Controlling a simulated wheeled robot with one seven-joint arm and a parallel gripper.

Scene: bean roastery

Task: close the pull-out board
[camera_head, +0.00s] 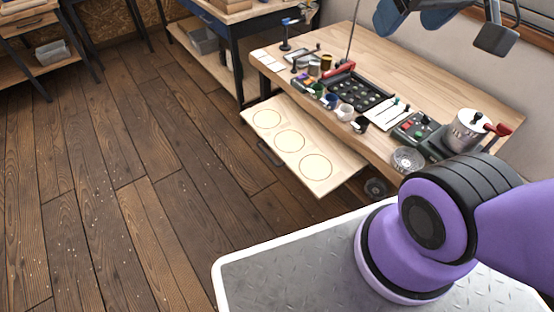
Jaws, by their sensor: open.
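The pull-out board (268,137) is a pale wooden slab with three circles drawn on it. It sticks out to the left from under the front edge of the wooden worktable (440,70), at a level below the table top. A dark handle (270,152) shows along its outer edge. My gripper (445,30) hangs at the top right, partly cut off by the picture edge. It appears open and empty, its fingers apart. It is well apart from the board.
The table carries a black tray (350,90), several cups, a control box (415,128) and a metal canister (466,130). A clear dish (408,159) sits near the table edge. A dark-framed bench (222,30) stands behind. The plank floor (130,170) left of the board is clear.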

